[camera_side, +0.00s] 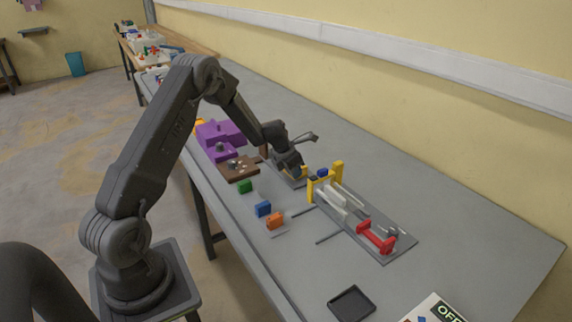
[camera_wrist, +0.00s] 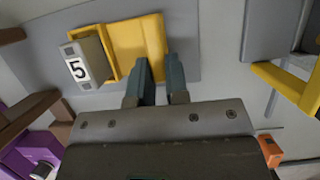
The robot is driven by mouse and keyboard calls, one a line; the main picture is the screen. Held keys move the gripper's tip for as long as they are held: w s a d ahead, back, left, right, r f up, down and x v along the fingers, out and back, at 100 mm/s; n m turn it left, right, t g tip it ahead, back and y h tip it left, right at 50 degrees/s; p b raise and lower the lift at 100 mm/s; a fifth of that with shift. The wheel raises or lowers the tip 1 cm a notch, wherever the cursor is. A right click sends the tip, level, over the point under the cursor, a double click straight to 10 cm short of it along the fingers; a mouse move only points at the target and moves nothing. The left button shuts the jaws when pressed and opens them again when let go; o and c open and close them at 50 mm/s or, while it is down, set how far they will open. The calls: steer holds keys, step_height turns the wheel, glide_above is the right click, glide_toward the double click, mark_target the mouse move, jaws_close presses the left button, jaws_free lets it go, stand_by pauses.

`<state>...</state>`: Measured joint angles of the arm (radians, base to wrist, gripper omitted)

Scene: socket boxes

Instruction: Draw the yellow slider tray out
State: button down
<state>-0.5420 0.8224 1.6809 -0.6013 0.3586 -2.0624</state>
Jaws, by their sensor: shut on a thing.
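The yellow slider tray (camera_wrist: 137,45) shows in the wrist view beside a grey block with a 5 on it (camera_wrist: 83,64), over a grey base plate (camera_wrist: 205,30).
A fixture with yellow posts (camera_side: 339,170) and a red bracket (camera_side: 376,238) stands to the right. Purple blocks (camera_side: 219,134) and a brown block (camera_side: 239,168) are to the left. Green (camera_side: 245,187), blue (camera_side: 263,208) and orange (camera_side: 275,221) blocks sit nearer the front edge. A black tray (camera_side: 351,303) lies in front.

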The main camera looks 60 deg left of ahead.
steer(key=shift+d, duration=0.4)
steer(key=c, duration=1.1)
jaws_free()
steer(key=shift+r, duration=0.15)
steer(key=shift+s+a+r, duration=0.1)
steer(key=shift+r, duration=0.25)
steer(key=v, duration=1.3)
steer(key=shift+f, duration=0.1)
